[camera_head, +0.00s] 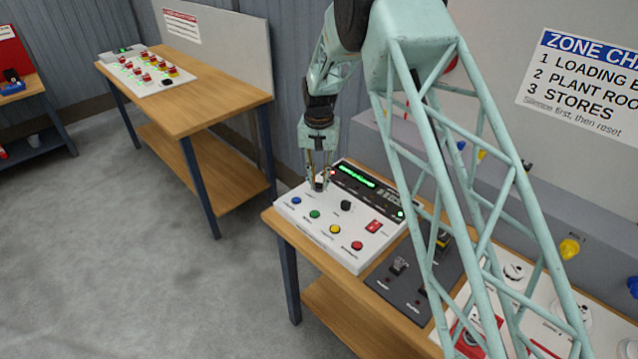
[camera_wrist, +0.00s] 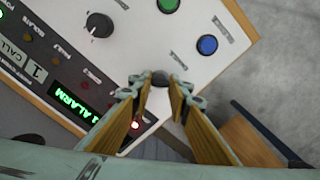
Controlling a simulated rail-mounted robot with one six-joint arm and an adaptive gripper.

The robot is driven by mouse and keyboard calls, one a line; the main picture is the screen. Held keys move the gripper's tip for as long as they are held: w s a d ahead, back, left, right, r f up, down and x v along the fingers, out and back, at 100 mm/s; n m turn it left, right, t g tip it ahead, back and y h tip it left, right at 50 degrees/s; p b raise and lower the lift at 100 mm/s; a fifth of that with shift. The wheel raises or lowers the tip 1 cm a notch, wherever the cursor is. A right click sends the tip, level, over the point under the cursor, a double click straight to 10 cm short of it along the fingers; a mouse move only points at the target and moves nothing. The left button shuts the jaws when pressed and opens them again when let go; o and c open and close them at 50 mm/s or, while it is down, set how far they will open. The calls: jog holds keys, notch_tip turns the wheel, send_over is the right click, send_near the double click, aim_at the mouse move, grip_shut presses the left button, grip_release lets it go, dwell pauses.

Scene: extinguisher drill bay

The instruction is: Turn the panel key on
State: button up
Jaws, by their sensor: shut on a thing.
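The white alarm panel (camera_head: 325,236) lies on the near wooden bench and fills much of the wrist view (camera_wrist: 133,48). My gripper (camera_head: 319,184) reaches down to the panel's far left corner. In the wrist view its fingertips (camera_wrist: 160,84) are closed around the small dark panel key (camera_wrist: 161,78). Only the key's dark rounded end shows between the fingers, so its turn angle cannot be told. The panel's display (camera_wrist: 72,103) is lit green with the word ALARM, and a red light (camera_wrist: 134,125) glows beside it.
Near the gripper are a blue button (camera_head: 297,201), a green button (camera_head: 315,214) and a black knob (camera_head: 346,205). Yellow (camera_head: 334,229) and red (camera_head: 357,245) buttons lie nearer. A dark switch plate (camera_head: 408,283) sits to the right. Another bench (camera_head: 205,95) stands behind left.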

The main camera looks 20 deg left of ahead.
jog(key=shift+m, duration=0.5)
jog(key=o, duration=0.9)
jog(key=shift+r, duration=0.1)
jog(key=shift+r, duration=5.95)
